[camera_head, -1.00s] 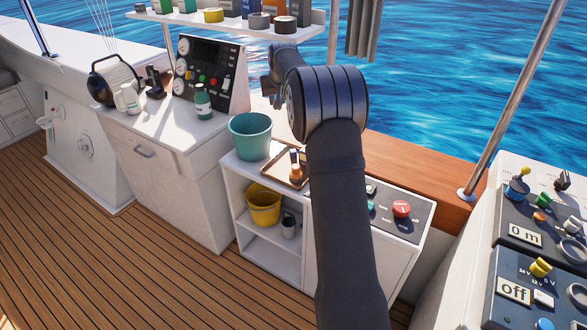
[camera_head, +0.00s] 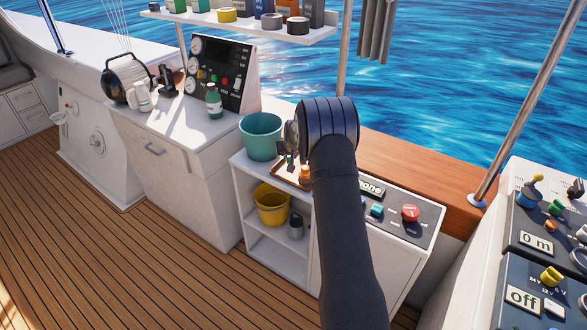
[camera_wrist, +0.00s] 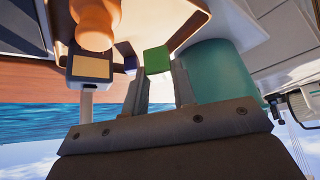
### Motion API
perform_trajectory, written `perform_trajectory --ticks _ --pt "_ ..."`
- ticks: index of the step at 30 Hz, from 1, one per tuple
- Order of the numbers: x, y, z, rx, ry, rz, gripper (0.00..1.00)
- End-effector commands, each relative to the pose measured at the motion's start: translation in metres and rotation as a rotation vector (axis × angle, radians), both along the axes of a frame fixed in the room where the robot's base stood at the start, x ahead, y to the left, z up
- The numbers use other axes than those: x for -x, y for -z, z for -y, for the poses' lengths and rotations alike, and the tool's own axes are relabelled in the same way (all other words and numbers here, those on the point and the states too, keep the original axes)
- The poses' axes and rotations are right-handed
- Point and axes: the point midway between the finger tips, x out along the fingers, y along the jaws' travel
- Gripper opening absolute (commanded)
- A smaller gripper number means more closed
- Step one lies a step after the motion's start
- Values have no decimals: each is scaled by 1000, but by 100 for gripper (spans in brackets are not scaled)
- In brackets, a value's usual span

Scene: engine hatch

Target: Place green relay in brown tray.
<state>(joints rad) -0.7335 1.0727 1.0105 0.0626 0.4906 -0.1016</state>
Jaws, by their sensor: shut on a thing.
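The green relay (camera_wrist: 157,60) is a small green block between the fingertips of my gripper (camera_wrist: 158,78), which is shut on it. In the head view my gripper (camera_head: 290,150) is low over the cabinet, close to the brown tray (camera_head: 279,174); my arm hides part of the tray, and I cannot make out the relay there. An orange bottle-like thing (camera_head: 305,174) stands at the tray; it shows large in the wrist view (camera_wrist: 95,22). I cannot tell the exact gap between the relay and the tray.
A teal bucket (camera_head: 261,137) stands just left of the tray and close beside my fingers in the wrist view (camera_wrist: 213,72). A grey block with a tan face (camera_wrist: 90,67) is near the other finger. A control panel with a red button (camera_head: 410,212) lies to the right.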

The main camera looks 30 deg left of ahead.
Motion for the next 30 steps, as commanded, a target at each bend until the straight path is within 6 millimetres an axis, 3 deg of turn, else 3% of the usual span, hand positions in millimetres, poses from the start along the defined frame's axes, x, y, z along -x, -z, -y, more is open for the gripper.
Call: perform_trajectory --ticks 3,13,25,26,30 --pt "0 21 0 1 0 -1 2" --pt "0 60 0 1 1 -3 2" --pt "0 65 0 0 1 -1 2" --pt "0 65 0 0 1 0 30" --pt "0 65 0 0 1 0 34"
